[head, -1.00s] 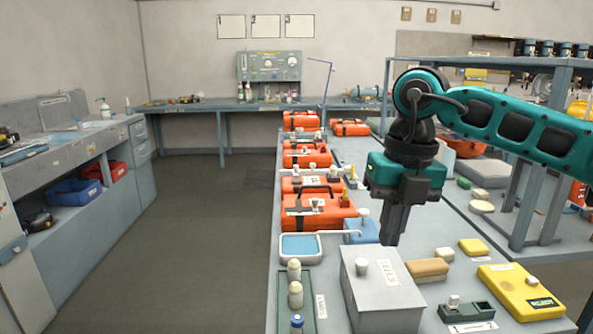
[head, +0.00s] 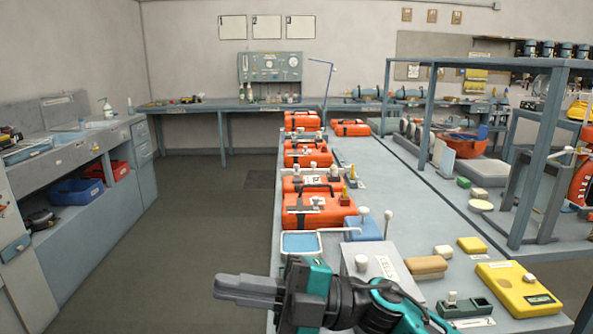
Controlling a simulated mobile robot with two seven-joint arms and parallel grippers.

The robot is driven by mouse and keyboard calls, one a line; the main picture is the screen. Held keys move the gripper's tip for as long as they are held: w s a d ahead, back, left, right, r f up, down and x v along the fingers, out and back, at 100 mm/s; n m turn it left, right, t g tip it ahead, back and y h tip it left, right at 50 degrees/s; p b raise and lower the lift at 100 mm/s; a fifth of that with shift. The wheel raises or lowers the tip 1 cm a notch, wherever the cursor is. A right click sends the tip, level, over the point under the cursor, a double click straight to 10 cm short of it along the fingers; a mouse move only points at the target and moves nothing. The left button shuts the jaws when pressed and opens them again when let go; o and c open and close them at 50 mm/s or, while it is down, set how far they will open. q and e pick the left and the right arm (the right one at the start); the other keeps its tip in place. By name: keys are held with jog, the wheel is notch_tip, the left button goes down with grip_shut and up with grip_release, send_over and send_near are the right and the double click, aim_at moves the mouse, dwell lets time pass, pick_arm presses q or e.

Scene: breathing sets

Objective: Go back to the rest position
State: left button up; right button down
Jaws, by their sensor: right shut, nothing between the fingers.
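My right gripper (head: 250,290) is at the bottom middle of the head view, in front of the near end of the long bench (head: 405,215). Its grey fingers point left, over the floor beside the bench edge. They are shut with nothing between them. My teal right arm comes up from the bottom edge and hides part of a grey box (head: 385,262) and the items in front of it. My left gripper is not in view.
Orange cases (head: 317,210) stand in a row along the bench's left side. A blue-bottomed tray (head: 300,243) lies just beyond my gripper. A yellow case (head: 518,290) is at the right. A shelf frame (head: 520,190) rises on the right. The floor (head: 200,240) at left is clear.

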jog(key=w+d+f+m+t+h, duration=0.3)
jog(key=d+f+m+t+h, duration=0.2)
jog(key=d+f+m+t, duration=0.45)
jog(key=w+d+f+m+t+h, duration=0.2)
jog(key=d+f+m+t+h, duration=0.3)
jog(key=m+t, duration=0.7)
jog(key=s+d+f+m+g+h, duration=0.4)
jog(key=s+f, duration=0.3)
jog(key=f, duration=0.3)
jog(key=s+d+f+m+g+h, duration=0.4)
jog(key=s+d+f+m, duration=0.1)
jog(key=f, duration=0.6)
jog(key=shift+s+d+h, duration=0.4)
jog(key=shift+s+d, duration=0.2)
jog(key=shift+s, duration=0.4)
jog(key=shift+g, duration=0.25)
